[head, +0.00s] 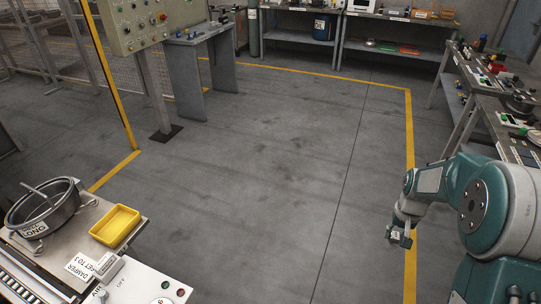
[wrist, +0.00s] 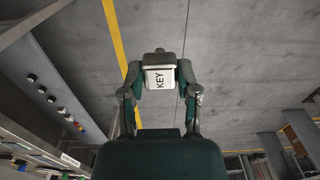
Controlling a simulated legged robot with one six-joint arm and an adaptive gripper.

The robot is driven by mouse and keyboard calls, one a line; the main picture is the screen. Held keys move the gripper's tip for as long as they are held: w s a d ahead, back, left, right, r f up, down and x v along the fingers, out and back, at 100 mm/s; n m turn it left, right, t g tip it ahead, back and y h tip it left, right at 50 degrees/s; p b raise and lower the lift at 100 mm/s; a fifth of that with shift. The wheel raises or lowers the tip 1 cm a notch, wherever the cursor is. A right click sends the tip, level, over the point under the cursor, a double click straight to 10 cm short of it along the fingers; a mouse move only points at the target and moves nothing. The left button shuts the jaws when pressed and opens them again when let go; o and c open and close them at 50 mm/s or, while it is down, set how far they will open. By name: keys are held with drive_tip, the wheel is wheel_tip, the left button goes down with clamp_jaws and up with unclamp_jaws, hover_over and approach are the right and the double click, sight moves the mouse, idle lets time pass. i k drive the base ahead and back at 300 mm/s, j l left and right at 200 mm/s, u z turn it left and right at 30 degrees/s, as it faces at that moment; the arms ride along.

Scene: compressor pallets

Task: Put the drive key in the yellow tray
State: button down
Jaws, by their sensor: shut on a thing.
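The drive key (wrist: 160,78) shows in the wrist view as a dark knob-topped piece with a white label reading KEY. My gripper (wrist: 160,94) is shut on it, one finger on each side. In the head view my gripper (head: 400,232) hangs at the right, above the floor near the yellow line; the key is too small to make out clearly there. The yellow tray (head: 116,226) sits at the lower left of the head view on a bench top, and looks empty. My gripper is far to the right of it.
A dark round pan (head: 42,210) stands left of the tray, and a small block with a DAMPER label (head: 92,266) lies in front of it. A control panel (head: 135,22) on a post stands behind. Benches with parts (head: 500,85) line the right. The middle floor is clear.

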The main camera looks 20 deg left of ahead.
sight(117, 228)
drive_tip(key=i+u, duration=0.35)
drive_tip(key=i, duration=0.25)
drive_tip(key=i+l+u, duration=0.15)
drive_tip(key=i+u, duration=0.2)
drive_tip(key=i, duration=0.3)
drive_tip(key=i+u, duration=0.25)
drive_tip(key=u, duration=0.2)
drive_tip(key=i+u, duration=0.2)
drive_tip(key=u, duration=0.25)
drive_tip(key=i+l+u, duration=0.15)
drive_tip(key=u, duration=0.3)
drive_tip(key=i+u, duration=0.25)
drive_tip(key=u, duration=0.2)
drive_tip(key=i+l+u, duration=0.1)
drive_tip(key=i+u, duration=0.15)
drive_tip(key=u, duration=0.2)
drive_tip(key=i+l+u, duration=0.2)
drive_tip(key=u, duration=0.25)
